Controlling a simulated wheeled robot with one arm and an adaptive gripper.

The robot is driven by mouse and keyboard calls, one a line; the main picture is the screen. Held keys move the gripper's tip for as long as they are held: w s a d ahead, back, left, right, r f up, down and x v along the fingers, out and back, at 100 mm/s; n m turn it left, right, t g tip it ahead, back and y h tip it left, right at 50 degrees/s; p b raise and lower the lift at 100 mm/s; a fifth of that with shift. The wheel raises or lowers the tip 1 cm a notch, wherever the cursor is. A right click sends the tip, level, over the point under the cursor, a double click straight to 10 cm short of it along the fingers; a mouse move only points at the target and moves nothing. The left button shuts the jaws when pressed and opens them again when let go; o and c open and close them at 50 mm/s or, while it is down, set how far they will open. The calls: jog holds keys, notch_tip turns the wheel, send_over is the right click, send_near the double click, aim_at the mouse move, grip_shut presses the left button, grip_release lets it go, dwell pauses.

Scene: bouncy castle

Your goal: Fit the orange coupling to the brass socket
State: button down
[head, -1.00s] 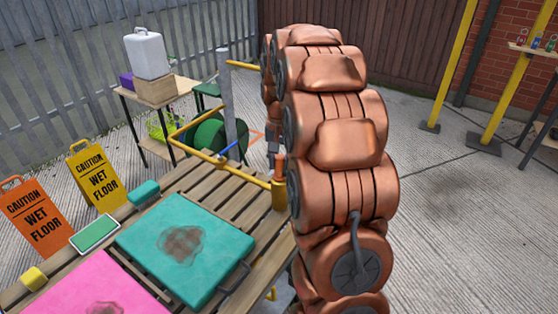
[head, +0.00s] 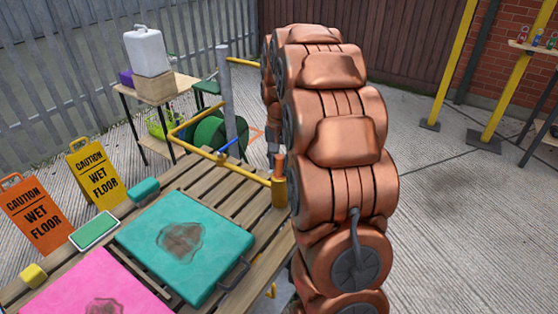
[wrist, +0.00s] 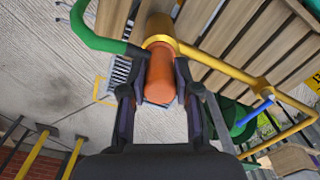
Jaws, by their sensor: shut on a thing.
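The orange coupling (wrist: 160,78) is between the dark fingers of my gripper (wrist: 156,96), which is shut on it in the wrist view. Its far end meets the brass socket (wrist: 160,32), and the two look in line; how deep it sits is hidden. In the head view, the brass socket (head: 279,193) stands upright at the pallet table's edge, with the orange coupling (head: 279,166) directly above it. My arm hides most of my gripper there. A green hose (wrist: 92,36) curves in from the left in the wrist view; its end is partly hidden.
A yellow pipe (head: 245,173) runs from the socket to a grey post (head: 226,100). The slatted pallet table (head: 225,180) carries a teal pad (head: 150,235) and a pink pad (head: 60,295). Wet-floor signs stand left. Open concrete lies right of my arm.

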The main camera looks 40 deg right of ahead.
jog(key=c, duration=0.8)
grip_release()
jog(key=shift+o, duration=0.2)
notch_tip(320, 180, up, 12)
jog(key=s+a+n+p, duration=0.2)
jog(key=s+a+n, duration=0.3)
jog(key=s+a, duration=0.95)
jog(key=s+a+f+n+g+p, duration=0.1)
jog(key=s+a+f+n, duration=0.1)
jog(key=s, duration=0.6)
jog(key=s+a+f+n+p, duration=0.1)
jog(key=s+a+f, duration=0.3)
jog(key=s+a, duration=0.3)
jog(key=shift+s+a+f+n+g, duration=0.2)
jog(key=shift+s+f+n+g, duration=0.05)
jog(key=shift+s+n+g, duration=0.15)
